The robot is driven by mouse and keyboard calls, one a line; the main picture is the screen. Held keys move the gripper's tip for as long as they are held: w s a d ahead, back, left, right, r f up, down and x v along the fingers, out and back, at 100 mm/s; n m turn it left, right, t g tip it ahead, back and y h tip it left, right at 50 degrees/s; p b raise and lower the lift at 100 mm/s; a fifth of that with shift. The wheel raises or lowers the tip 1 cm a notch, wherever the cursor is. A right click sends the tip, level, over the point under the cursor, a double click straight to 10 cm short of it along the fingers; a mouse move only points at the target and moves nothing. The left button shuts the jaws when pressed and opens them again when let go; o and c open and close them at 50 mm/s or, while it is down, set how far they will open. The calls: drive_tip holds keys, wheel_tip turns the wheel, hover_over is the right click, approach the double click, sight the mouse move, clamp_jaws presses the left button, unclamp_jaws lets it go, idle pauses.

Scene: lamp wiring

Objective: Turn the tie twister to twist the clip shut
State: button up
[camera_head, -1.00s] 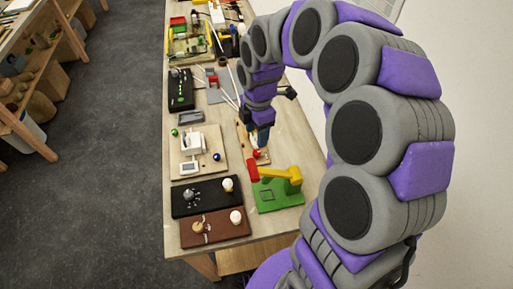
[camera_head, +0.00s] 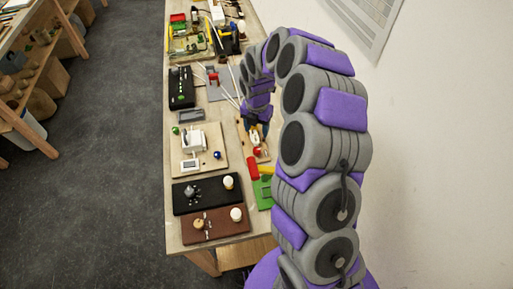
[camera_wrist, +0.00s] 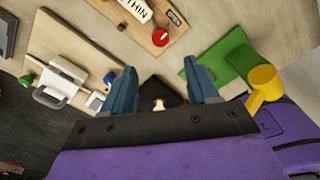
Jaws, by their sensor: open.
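I cannot tell for certain which piece is the tie twister or where its clip is. A round red knob (camera_wrist: 160,38) sits on a light wooden board marked "THIN" in the wrist view; a small red and white piece (camera_head: 257,152) shows just below my gripper in the head view. My gripper (camera_wrist: 160,88) is open, its two blue fingers apart with nothing held between them. In the head view my gripper (camera_head: 257,130) hangs over the right part of the bench, partly hidden by my own arm.
A green board (camera_wrist: 225,60) with a yellow arm (camera_wrist: 263,85) is close on the right. A wooden board with a white device (camera_head: 193,140) lies left. A black board (camera_head: 207,192) and a brown board (camera_head: 215,227) with knobs and bulbs lie nearer. A wall stands right.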

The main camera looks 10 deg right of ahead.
sight(257, 149)
wheel_tip(257, 149, down, 12)
drive_tip(key=shift+f+b, duration=0.1)
drive_tip(key=shift+b, duration=0.2)
drive_tip(key=c, duration=1)
